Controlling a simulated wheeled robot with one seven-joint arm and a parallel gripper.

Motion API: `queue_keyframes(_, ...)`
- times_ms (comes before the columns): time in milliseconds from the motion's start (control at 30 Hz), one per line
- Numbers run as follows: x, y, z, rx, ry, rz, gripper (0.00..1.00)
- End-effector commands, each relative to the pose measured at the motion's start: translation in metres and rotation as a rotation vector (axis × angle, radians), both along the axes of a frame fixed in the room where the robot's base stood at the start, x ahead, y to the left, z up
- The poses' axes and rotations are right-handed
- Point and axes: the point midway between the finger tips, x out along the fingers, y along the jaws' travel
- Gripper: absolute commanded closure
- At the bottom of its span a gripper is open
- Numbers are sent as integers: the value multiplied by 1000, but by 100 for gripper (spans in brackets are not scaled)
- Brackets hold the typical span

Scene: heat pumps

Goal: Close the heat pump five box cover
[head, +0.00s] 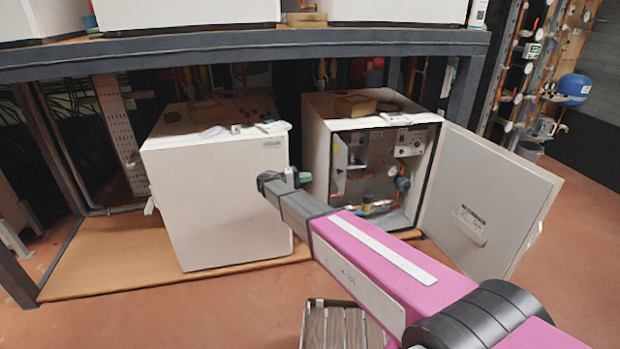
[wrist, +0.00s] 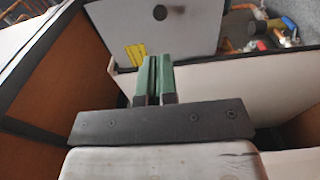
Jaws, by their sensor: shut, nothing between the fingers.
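The right white heat pump box (head: 318,160) has its front cover (head: 480,195) swung wide open to the right, showing pipes and valves inside. The left white box (head: 215,200) has its front closed. No number is legible on either box. My gripper (head: 303,177) appears in front of the gap between the two boxes, left of the open box's interior and well away from the open cover. Its green fingers also show in the wrist view (wrist: 155,78), pressed together and empty. Contact with a box cannot be told.
A dark grey shelf frame (head: 240,52) runs above both boxes, with its post (head: 462,88) behind the open cover. The boxes stand on a wooden board (head: 110,255). The red-brown floor right of the cover is clear. A blue tank (head: 574,88) hangs at the far right.

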Motion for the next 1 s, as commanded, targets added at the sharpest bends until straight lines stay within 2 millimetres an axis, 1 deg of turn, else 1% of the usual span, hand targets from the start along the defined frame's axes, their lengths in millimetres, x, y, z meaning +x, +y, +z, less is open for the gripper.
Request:
queue_keyframes(33,3,-10,0,0,0,-1,100)
queue_keyframes(300,21,-58,0,1,1,-2,100)
queue_keyframes(500,32,-88,0,2,2,-1,100)
queue_keyframes(700,39,-105,0,2,2,0,100)
queue_keyframes(1000,40,-108,0,2,2,1,100)
